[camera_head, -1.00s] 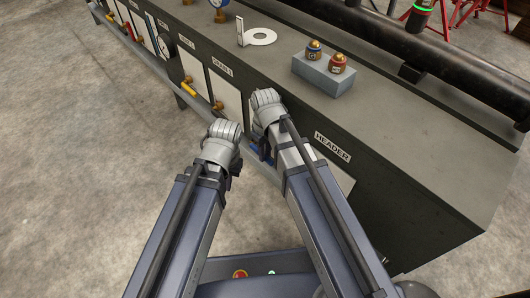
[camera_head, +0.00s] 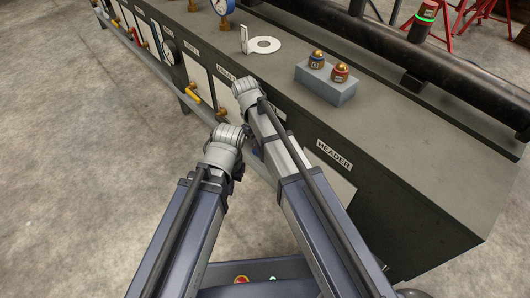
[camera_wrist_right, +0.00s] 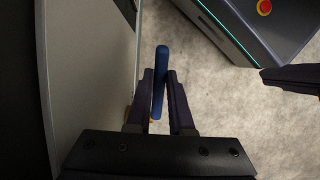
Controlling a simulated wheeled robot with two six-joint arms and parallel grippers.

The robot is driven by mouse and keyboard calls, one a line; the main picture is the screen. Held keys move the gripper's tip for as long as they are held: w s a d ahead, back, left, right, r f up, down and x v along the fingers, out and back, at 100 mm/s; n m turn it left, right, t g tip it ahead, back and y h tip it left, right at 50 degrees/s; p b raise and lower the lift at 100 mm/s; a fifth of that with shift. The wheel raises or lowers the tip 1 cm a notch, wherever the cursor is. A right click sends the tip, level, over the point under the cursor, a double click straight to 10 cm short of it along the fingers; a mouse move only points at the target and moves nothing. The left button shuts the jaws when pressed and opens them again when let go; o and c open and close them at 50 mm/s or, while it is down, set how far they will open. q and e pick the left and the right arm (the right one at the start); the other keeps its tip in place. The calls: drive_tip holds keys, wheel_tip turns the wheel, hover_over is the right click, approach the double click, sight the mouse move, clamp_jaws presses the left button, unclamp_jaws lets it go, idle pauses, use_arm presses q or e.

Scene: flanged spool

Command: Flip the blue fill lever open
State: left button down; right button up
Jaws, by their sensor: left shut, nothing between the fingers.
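The blue fill lever (camera_wrist_right: 161,75) shows in the right wrist view as a slim blue bar between the two fingers of my right gripper (camera_wrist_right: 160,75). The fingers lie close on both sides of it; whether they press on it is unclear. In the head view my right forearm and wrist cover the lever and the right fingers, at the panel front. My left gripper (camera_head: 238,173) is below and left of the right wrist, apart from the panel. Its dark shut fingers also show at the right of the right wrist view (camera_wrist_right: 288,76), empty and away from the lever.
A pale panel face (camera_wrist_right: 90,80) runs close along the left of the right gripper. Yellow levers (camera_head: 192,91) stick out further left. The floor at left is clear.

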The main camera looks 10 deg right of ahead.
drive_tip(key=o, duration=0.4)
drive_tip(key=shift+o, duration=0.2)
drive_tip(key=p+v, duration=0.7)
drive_tip(key=v, duration=0.1)
drive_tip(key=shift+f, duration=0.1)
